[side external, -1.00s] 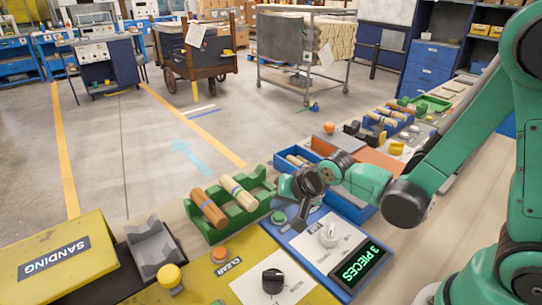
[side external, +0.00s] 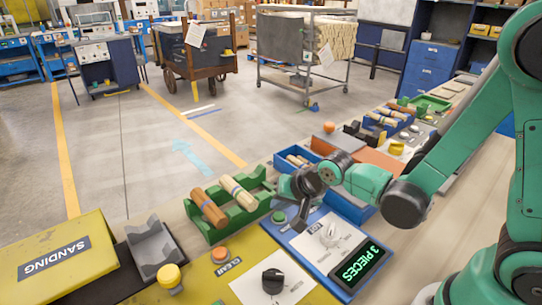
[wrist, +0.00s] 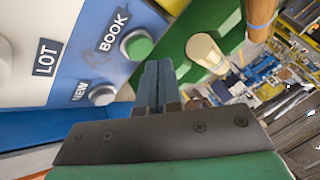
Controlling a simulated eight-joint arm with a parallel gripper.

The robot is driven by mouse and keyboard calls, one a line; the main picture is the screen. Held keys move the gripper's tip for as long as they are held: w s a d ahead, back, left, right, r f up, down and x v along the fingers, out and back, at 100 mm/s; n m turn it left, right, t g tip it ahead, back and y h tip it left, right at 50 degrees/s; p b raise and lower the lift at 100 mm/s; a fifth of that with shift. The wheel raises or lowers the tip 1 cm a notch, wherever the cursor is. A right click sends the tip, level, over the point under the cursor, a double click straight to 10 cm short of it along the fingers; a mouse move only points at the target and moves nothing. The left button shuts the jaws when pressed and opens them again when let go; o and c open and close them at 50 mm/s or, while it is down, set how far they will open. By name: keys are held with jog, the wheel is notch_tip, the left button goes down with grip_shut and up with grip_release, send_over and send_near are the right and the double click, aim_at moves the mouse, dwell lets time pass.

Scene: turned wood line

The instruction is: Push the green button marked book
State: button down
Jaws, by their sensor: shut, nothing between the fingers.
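The green button (side external: 279,217) sits on the blue panel's upper left corner in the side view. In the wrist view the round green button (wrist: 137,44) is beside a label reading BOOK. My gripper (side external: 300,227) is just right of the button in the side view, fingers pointing down. In the wrist view my gripper's fingers (wrist: 157,66) are together and empty, with their tips just below and right of the button in the picture. They appear apart from it; the exact gap cannot be told.
A grey button (wrist: 103,95) marked NEW and a LOT label (wrist: 46,57) are nearby. The panel carries a white knob (side external: 330,234) and a display (side external: 359,264) reading 3 PIECES. A green rack (side external: 243,215) holds wooden pieces. An orange button (side external: 220,255) marked CLEAR is left.

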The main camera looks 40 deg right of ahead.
aim_at(280, 217)
jog(key=shift+f, duration=0.15)
jog(key=shift+f, duration=0.25)
jog(key=shift+r, duration=0.15)
jog(key=shift+r, duration=0.3)
dwell(0.4)
jog(key=shift+r, duration=2.5)
